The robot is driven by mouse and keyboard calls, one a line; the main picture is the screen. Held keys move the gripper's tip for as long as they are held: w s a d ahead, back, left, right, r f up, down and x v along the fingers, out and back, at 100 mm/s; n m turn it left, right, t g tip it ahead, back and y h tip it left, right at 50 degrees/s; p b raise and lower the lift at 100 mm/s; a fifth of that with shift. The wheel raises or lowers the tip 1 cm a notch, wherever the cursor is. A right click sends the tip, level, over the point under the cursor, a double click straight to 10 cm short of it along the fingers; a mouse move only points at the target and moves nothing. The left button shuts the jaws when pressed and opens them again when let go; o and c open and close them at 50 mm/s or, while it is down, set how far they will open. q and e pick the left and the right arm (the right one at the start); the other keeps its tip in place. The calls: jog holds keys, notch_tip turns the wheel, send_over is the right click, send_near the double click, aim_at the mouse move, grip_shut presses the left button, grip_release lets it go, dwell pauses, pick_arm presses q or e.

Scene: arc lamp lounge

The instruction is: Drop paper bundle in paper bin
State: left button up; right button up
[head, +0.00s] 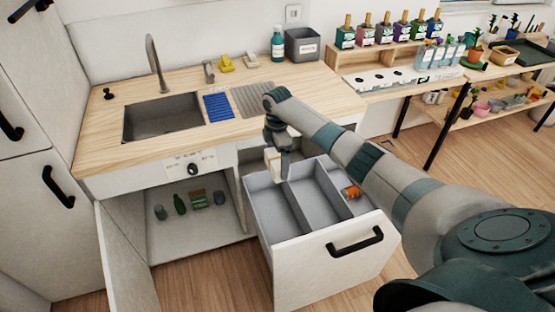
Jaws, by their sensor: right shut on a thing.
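My right gripper (281,170) points down over the back of an open pull-out drawer (325,265). It is shut on a small cream piece, seemingly the paper bundle (271,158), held near the back of the left compartment. The gripper partly hides the bundle, and I cannot tell whether it touches the drawer. The drawer has three grey compartments side by side: left (264,208), middle (313,203) and right (338,180). No label shows which is the paper bin. An orange-brown item (351,192) lies in the right compartment. My left gripper is out of view.
The wooden counter (130,150) with a sink (162,118) is behind the drawer. An open cabinet (195,225) holding bottles is left of it, its door (122,262) swung out. A grey box (302,44) stands at the counter's back. Wooden floor is clear on the right.

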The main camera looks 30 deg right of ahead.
aim_at(277, 158)
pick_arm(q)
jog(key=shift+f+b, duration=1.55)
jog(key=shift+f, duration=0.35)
pick_arm(e)
jog(key=shift+f, duration=2)
jog(key=o, duration=0.9)
jog(key=shift+r, duration=0.1)
notch_tip(277, 158, up, 8)
jog(key=shift+f+b, duration=0.1)
jog(key=shift+b, duration=0.7)
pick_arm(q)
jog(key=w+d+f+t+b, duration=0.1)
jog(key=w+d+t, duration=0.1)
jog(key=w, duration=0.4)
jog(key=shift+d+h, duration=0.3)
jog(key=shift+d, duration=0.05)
pick_arm(e)
notch_tip(277, 158, up, 10)
jog(key=shift+f, duration=0.25)
